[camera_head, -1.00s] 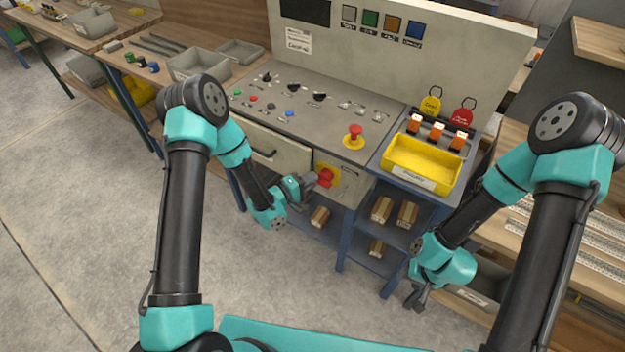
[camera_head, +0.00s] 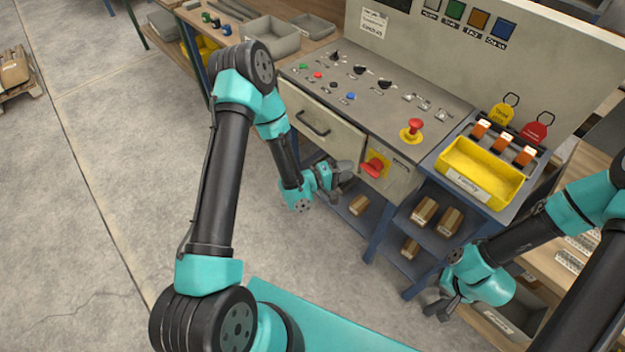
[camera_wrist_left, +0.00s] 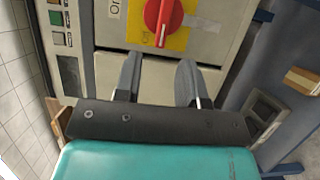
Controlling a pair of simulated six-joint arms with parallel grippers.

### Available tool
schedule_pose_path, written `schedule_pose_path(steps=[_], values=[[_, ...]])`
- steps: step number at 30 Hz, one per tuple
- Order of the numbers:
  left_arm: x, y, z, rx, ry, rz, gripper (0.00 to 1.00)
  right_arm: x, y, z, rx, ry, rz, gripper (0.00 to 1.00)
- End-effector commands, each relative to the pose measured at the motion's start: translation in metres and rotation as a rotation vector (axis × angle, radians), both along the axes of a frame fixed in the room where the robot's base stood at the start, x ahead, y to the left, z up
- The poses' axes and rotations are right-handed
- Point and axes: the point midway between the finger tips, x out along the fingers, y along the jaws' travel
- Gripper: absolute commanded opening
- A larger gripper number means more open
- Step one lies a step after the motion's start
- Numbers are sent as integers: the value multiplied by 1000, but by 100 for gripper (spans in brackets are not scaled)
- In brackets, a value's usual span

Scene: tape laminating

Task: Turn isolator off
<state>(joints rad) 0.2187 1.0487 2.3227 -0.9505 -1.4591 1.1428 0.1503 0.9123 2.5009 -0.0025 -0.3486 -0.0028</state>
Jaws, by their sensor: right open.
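The isolator is a red rotary handle (camera_head: 375,166) on a yellow plate, on the front of the grey console cabinet. In the left wrist view the red handle (camera_wrist_left: 163,18) is upright in the picture, with a white mark at its lower end. Part of an "ON" label shows left of the plate; the plate's top is cut off. My left gripper (camera_head: 346,170) is just left of the handle and apart from it. In the wrist view its two fingers (camera_wrist_left: 158,64) are spread and empty, below the handle. My right gripper (camera_head: 434,302) is open, low at the right, away from the isolator.
Above the isolator is the console top with a red emergency button (camera_head: 413,128) and several knobs. A drawer (camera_head: 318,125) is left of the isolator. A yellow bin (camera_head: 482,170) stands to the right. Open floor lies left.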

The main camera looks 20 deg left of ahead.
Motion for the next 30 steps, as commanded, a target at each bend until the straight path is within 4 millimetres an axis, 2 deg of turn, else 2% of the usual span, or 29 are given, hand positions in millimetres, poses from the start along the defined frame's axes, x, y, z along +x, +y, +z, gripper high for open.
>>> schedule_pose_path(steps=[3,18,24,30], values=[[-15,17,-1,0,3,5,37,0,0,0,0,0,0,43],[-70,72,0,-1,0,5,37,0,0,0,0,0,0,43],[-84,86,-1,-1,1,2,37,0,0,0,0,0,0,43],[-88,90,-1,-1,-1,1,37,0,0,0,0,0,0,43]])
